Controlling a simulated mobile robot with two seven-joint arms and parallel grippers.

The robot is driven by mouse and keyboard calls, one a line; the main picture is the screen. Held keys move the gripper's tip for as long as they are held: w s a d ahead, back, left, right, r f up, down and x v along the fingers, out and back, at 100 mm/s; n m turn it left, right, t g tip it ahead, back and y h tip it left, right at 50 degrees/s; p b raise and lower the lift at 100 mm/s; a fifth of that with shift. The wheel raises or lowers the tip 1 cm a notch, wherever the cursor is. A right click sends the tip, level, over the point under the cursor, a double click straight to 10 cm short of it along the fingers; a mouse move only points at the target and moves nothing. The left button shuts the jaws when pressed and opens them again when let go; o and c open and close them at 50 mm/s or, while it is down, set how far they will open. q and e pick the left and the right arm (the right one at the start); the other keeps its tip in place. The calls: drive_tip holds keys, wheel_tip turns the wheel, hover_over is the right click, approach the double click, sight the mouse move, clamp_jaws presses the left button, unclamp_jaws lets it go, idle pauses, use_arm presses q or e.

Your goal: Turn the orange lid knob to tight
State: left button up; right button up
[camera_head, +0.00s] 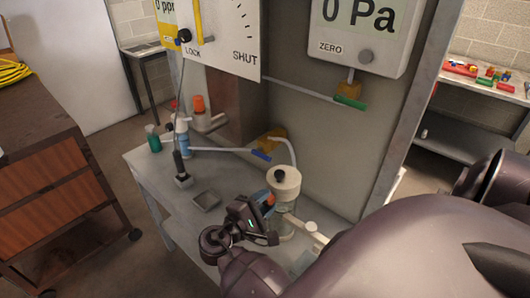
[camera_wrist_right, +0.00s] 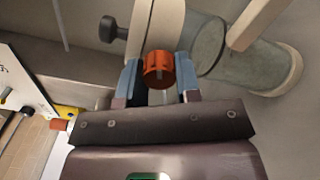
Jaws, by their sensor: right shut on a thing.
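The orange lid knob (camera_head: 270,200) sticks out from the side of the cream lid (camera_head: 286,182) of a clear canister (camera_head: 284,222) on the grey bench. My right gripper (camera_head: 262,199) is shut on this knob, with one finger on each side (camera_wrist_right: 157,82). Its body partly hides the knob in the head view. No tight marking can be read near the knob. My left gripper is not in view.
A black knob (camera_head: 280,174) stands on the lid. Bottles stand farther back. A pressure panel (camera_head: 362,35) and a lock/shut board (camera_head: 228,35) hang above.

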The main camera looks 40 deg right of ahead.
drive_tip(key=m+b, duration=0.2)
drive_tip(key=m, duration=0.1)
drive_tip(key=shift+f+m, duration=0.25)
drive_tip(key=shift+m, duration=0.05)
drive_tip(key=shift+m+b, duration=1.6)
drive_tip(key=shift+m, duration=0.3)
drive_tip(key=shift+r+m, duration=0.15)
drive_tip(key=shift+m, duration=0.25)
drive_tip(key=o, duration=0.9)
drive_tip(key=shift+r, duration=0.1)
